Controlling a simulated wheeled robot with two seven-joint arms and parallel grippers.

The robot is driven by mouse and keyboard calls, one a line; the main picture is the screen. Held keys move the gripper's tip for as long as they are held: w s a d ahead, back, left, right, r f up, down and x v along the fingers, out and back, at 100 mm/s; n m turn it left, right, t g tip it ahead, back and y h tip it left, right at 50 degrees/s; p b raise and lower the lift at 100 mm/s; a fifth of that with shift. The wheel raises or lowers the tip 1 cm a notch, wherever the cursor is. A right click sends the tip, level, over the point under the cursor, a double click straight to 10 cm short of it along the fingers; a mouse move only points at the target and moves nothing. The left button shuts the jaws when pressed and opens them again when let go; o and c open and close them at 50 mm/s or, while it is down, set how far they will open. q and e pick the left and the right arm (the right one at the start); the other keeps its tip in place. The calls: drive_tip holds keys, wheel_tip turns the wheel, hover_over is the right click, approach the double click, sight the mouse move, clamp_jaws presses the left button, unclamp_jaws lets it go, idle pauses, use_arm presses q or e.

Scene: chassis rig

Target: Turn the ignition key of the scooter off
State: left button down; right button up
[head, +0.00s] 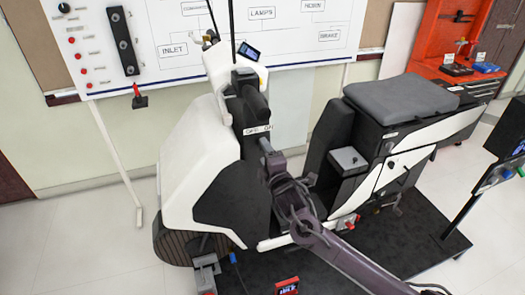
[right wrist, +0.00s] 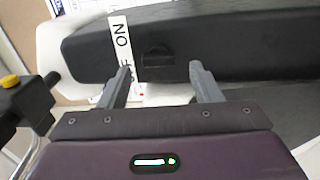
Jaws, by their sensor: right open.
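The white and black scooter (head: 205,150) stands on a dark platform. Its OFF/ON label (head: 257,130) is on the black inner panel below the handlebar; it also shows in the right wrist view (right wrist: 121,42), turned sideways and partly covered by a finger. In the right wrist view, the dark ignition key (right wrist: 158,57) sits on the black panel beside the label. My right gripper (right wrist: 161,72) is open, with one finger on each side of the key and a gap to both. In the head view my right gripper (head: 265,146) is at the panel just below the label and the key cannot be made out.
The scooter's grey seat (head: 402,98) and rear body are to the right. A whiteboard (head: 180,50) with labelled diagrams stands behind. A red tool bench (head: 440,50) is at the back right, and a stand with a display (head: 492,175) is at the right edge. Light floor is free at left.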

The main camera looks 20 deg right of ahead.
drive_tip(key=shift+s+d+b, duration=0.1)
drive_tip(key=shift+s+b, duration=0.25)
drive_tip(key=shift+s, duration=2)
drive_tip(key=s+d+f+m+g+h, duration=0.1)
drive_tip(key=s+d+f+m+g, duration=0.1)
drive_tip(key=f, duration=0.9)
drive_tip(key=s+d+f+m+g+h, duration=0.1)
drive_tip(key=s+d+f+m+g, duration=0.15)
drive_tip(key=f, duration=0.75)
drive_tip(key=s+d+f+m+g, duration=0.1)
drive_tip(key=s+f+m+g, duration=0.1)
drive_tip(key=s+f, duration=0.45)
drive_tip(key=s+d+f+m+g, duration=0.2)
drive_tip(key=s+f, duration=0.1)
drive_tip(key=f, duration=0.7)
drive_tip(key=s+f+m+g, duration=0.3)
drive_tip(key=s+f+g, duration=0.1)
drive_tip(key=s+f, duration=0.95)
drive_tip(key=s+a+f+m+g, duration=0.1)
drive_tip(key=s+f, duration=0.1)
drive_tip(key=s, duration=0.6)
drive_tip(key=s+a+f+m+g+y, duration=0.1)
drive_tip(key=s+a+f+m+g, duration=0.1)
drive_tip(key=s, duration=0.6)
drive_tip(key=s+a+f+m+g, duration=0.1)
drive_tip(key=s+f, duration=0.1)
drive_tip(key=s, duration=0.6)
drive_tip(key=shift+s+a+f+m, duration=0.3)
drive_tip(key=shift+f+m, duration=0.05)
drive_tip(key=shift+f, duration=0.05)
